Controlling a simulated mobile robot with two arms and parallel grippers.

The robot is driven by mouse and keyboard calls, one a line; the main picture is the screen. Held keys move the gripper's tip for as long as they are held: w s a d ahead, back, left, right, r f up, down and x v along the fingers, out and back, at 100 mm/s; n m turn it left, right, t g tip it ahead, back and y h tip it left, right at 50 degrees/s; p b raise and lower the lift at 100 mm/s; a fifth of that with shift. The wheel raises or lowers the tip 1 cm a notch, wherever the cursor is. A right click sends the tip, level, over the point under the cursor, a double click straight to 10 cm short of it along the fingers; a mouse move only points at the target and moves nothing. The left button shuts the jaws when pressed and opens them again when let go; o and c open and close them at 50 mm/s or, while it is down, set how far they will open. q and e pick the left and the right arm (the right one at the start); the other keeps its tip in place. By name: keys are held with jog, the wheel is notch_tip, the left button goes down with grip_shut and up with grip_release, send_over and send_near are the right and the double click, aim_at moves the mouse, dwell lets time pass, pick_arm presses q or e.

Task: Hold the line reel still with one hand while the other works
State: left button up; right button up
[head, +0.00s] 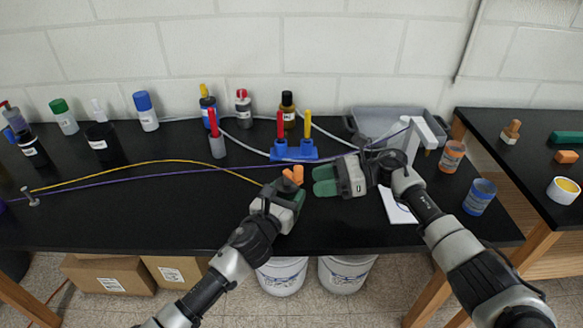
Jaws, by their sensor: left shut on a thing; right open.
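My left gripper (287,192) is shut on a small orange piece (293,174), which seems to be the line reel; the fingers hide most of it. A yellow line (175,161) arcs from a small metal post (31,198) at the far left to this gripper. My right gripper (324,181), with green fingertips, is open and empty just right of the left one, a small gap apart. A purple line (125,180) runs from the left edge behind both grippers toward a white stand (426,132) at the right.
A blue holder (294,152) with red and yellow tools stands behind the grippers. Several bottles line the wall. A grey bin (383,119), an orange jar (451,157) and a blue jar (479,197) are at right. The black table (130,220) is clear at front left.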

jog(key=m+t, duration=0.1)
jog(key=t, duration=0.1)
jog(key=m+t, duration=0.5)
jog(key=t, duration=0.3)
send_near(292, 176)
notch_tip(292, 176, up, 3)
jog(key=s+d, duration=0.1)
jog(key=shift+h, duration=0.3)
jog(key=x, duration=1.1)
jog(key=shift+w+a, duration=0.1)
jog(key=shift+a, duration=0.1)
grip_shut()
jog(key=shift+n+g, duration=0.3)
jog(key=shift+g, duration=0.1)
